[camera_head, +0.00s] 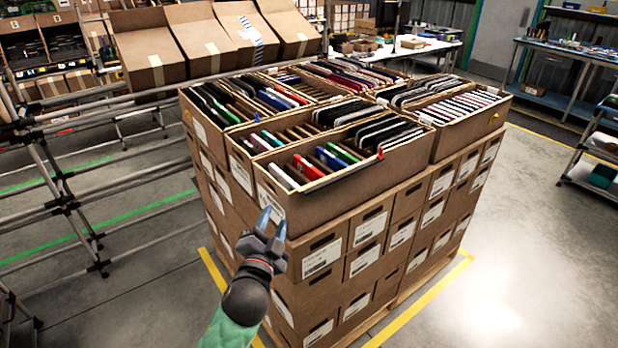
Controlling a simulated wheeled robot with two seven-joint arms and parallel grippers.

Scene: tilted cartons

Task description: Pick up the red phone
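A red phone (308,167) stands on edge in the nearest top carton (340,197), between a white phone (283,176) and blue and green ones. Only its upper part shows above the carton wall. My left gripper (272,222) is outside this carton, in front of its near left corner and lower than the rim. Its two bluish fingertips point up and stand apart, with nothing between them. It is apart from the red phone. My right gripper is not in view.
Other open cartons of phones stand behind on the same stack, and a farther one also holds red phones (345,76). The carton walls and rims lie between my gripper and the phones. A pipe rack (60,150) stands at left.

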